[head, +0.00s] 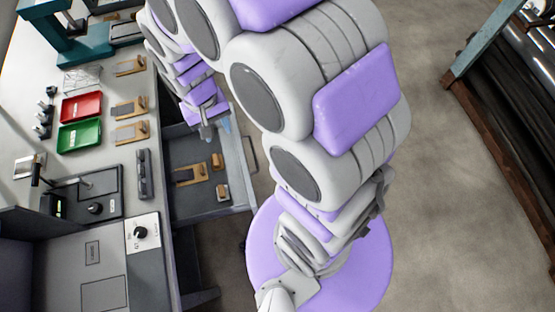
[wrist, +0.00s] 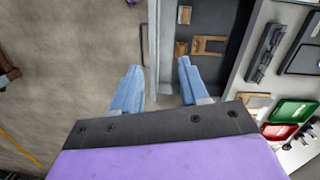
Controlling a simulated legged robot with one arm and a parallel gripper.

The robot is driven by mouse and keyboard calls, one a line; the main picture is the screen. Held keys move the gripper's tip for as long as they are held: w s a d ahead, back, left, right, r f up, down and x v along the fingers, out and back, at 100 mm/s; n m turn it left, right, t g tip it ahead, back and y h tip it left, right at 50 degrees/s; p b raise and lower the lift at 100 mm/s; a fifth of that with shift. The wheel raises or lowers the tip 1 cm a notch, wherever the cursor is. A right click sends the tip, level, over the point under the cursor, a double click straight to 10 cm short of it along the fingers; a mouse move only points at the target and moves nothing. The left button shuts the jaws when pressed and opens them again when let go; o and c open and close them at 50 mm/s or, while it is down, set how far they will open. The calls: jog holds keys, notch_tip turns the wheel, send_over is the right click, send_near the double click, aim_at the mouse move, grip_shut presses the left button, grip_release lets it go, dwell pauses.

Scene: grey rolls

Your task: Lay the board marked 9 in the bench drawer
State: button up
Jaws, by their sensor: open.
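The bench drawer (head: 237,170) is pulled out, a dark grey open box; it also shows in the wrist view (wrist: 228,72). In it lie a board with a wooden frame (head: 190,175), also in the wrist view (wrist: 208,45), and two small wooden pieces (head: 217,161) (head: 222,191). Several similar wooden-framed boards (head: 130,107) lie on the bench top. I cannot read a 9 on any board. My gripper (wrist: 158,68) is open, with nothing between its blue fingers. It is above the drawer's outer edge, one finger over the drawer and one over the floor.
A red tray (head: 81,106) and a green tray (head: 80,135) stand on the bench beside the boards. A dark bar-shaped tool (head: 144,174) lies near the bench edge. A rack of grey rolls (head: 505,130) stands at the right. The floor (head: 430,200) between is clear.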

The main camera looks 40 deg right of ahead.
jog(key=s+d+r, duration=0.1)
jog(key=s+r, duration=0.2)
jog(key=s, duration=0.3)
jog(key=s+d+r+n, duration=0.1)
jog(key=s+d+r, duration=0.1)
jog(key=s, duration=0.5)
jog(key=s+d+r, duration=0.1)
jog(key=s+r, duration=0.4)
jog(key=s, duration=0.2)
jog(key=shift+s+d+n+g, duration=0.15)
jog(key=shift+d+n+g, duration=0.15)
jog(key=shift+g, duration=0.1)
jog(key=shift+a, duration=0.1)
